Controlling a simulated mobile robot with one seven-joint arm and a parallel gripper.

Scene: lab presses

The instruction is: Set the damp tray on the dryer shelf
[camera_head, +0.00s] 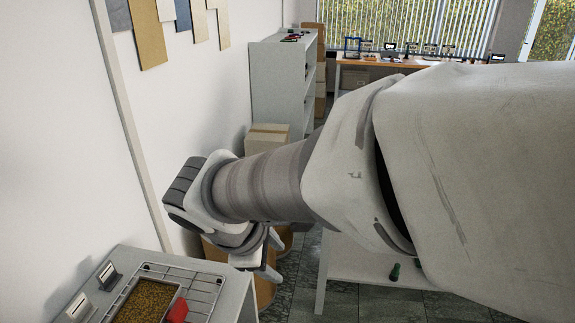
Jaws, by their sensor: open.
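A tray of brown-gold granules (146,301) lies at the bottom left, cut off by the lower picture edge. A red block or handle (178,311) is at its right side. A wire rack (205,284) surrounds the tray on a light grey cabinet top. I cannot tell from labels whether this is the damp tray or whether the rack is the dryer shelf. My gripper (257,268) is open and points down, just right of the cabinet's right edge, apart from the tray. No object shows between its fingers; my wrist partly hides them.
Two small card stands (108,276) are at the cabinet's left, by the wall. A grey shelf unit (277,85) and cardboard boxes (266,138) stand behind. A white table (345,262) with small green items is right of my gripper. A workbench (400,64) lines the window.

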